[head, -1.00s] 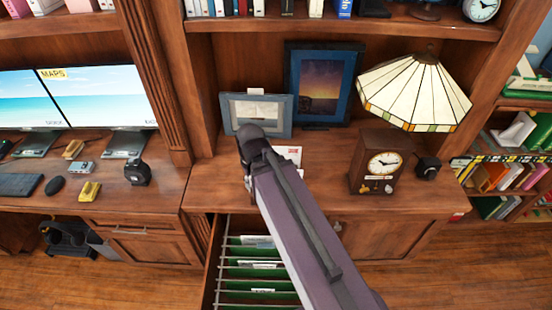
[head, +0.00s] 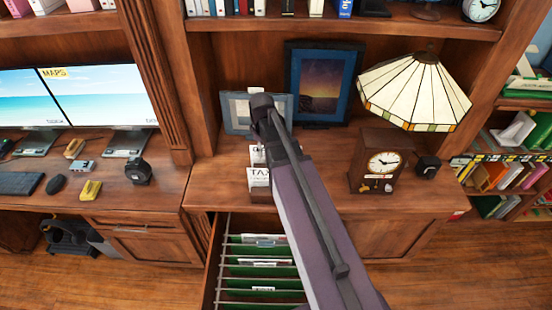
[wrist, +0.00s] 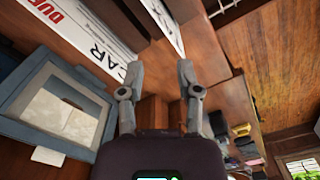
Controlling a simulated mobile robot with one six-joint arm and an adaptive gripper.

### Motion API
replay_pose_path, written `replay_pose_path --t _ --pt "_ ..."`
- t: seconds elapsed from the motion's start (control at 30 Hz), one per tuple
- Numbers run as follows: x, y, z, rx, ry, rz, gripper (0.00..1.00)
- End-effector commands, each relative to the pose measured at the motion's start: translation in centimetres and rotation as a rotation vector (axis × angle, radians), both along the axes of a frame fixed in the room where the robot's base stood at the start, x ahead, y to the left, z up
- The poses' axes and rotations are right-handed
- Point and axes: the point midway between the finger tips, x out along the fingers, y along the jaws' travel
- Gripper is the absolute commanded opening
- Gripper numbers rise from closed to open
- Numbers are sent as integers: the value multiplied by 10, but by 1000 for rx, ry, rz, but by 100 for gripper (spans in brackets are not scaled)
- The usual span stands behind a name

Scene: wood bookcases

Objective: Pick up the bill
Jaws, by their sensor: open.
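White printed papers stand in a small wooden holder (head: 262,196) on the cabinet top; one sheet reads "TAX" (head: 259,177). In the wrist view, a large white sheet (wrist: 108,50) shows red letters "DU..." and black letters "CAR", partly cut off by the picture edge. It may be the bill; I cannot tell for sure. My gripper (wrist: 161,70) is open, its two fingers apart and nothing between them. Its fingertips are just below the papers in the wrist view. In the head view my arm hides the fingertips and part of the holder.
A small grey picture frame (head: 237,112) and a larger dark-blue one (head: 322,85) stand behind. A wooden clock (head: 381,163) and a stained-glass lamp (head: 417,93) are to the right. Below, a drawer of green hanging files (head: 260,272) is open.

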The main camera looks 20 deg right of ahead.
Motion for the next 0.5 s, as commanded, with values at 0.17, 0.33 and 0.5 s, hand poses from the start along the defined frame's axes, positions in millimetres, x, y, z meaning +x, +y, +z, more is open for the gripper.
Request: replay_pose_path --t 0.17,0.33,0.5 --pt "49 -34 2 0 0 226 44" --pt "78 -60 4 0 0 409 44" --pt "93 -77 4 1 -1 523 44"
